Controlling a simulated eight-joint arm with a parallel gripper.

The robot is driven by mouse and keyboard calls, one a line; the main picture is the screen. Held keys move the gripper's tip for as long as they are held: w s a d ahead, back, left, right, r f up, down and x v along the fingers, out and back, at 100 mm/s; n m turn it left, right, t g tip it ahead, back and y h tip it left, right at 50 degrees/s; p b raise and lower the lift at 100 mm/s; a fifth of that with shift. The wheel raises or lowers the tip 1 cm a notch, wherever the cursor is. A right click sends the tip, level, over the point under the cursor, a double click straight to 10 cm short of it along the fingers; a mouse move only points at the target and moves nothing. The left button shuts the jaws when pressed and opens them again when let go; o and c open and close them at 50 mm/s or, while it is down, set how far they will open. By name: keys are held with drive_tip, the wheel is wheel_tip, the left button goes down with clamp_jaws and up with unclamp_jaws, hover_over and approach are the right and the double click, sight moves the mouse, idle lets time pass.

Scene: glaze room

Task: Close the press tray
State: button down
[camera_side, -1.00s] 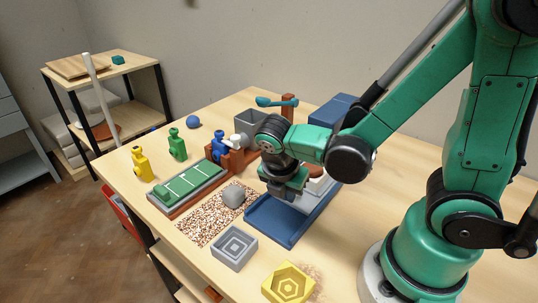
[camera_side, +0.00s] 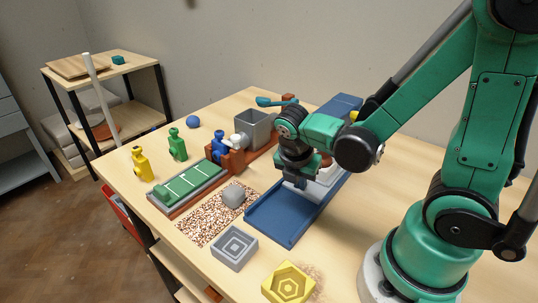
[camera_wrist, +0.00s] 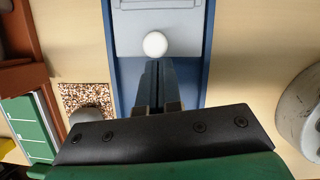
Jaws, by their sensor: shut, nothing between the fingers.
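The press is a long blue bed (camera_side: 277,222) with raised side rails on the table. Its pale grey tray (camera_side: 328,176) lies between the rails, towards the back, partly hidden by my arm. In the wrist view the tray (camera_wrist: 180,28) has a round white knob (camera_wrist: 155,45) near its front edge. My gripper (camera_side: 299,182) is shut and empty, pointing down over the bed at the tray's front. In the wrist view its fingertips (camera_wrist: 157,66) are just in front of the knob; I cannot tell whether they touch it.
A grey box with nested squares (camera_side: 234,247) and a yellow one (camera_side: 289,284) stand in front. A speckled mat (camera_side: 208,224) with a grey stone (camera_side: 233,195) and a green board (camera_side: 187,185) lie left. A grey bin (camera_side: 254,130) stands behind. The bed's front is bare.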

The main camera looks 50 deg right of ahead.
drive_tip(key=a, duration=0.4)
drive_tip(key=shift+s+r, duration=0.15)
drive_tip(key=shift+s, duration=0.15)
wheel_tip(320, 180, up, 9)
drive_tip(key=w+m+t+y, duration=0.1)
drive_tip(key=m+t+y, duration=0.1)
drive_tip(key=m, duration=0.8)
drive_tip(key=w+a+m+t+y, duration=0.1)
drive_tip(key=m+t, duration=0.3)
drive_tip(key=m, duration=0.5)
drive_tip(key=shift+w+a+m+t+y, duration=0.2)
drive_tip(key=shift+w+m+t+y, duration=0.1)
drive_tip(key=shift+w+m+y, duration=0.1)
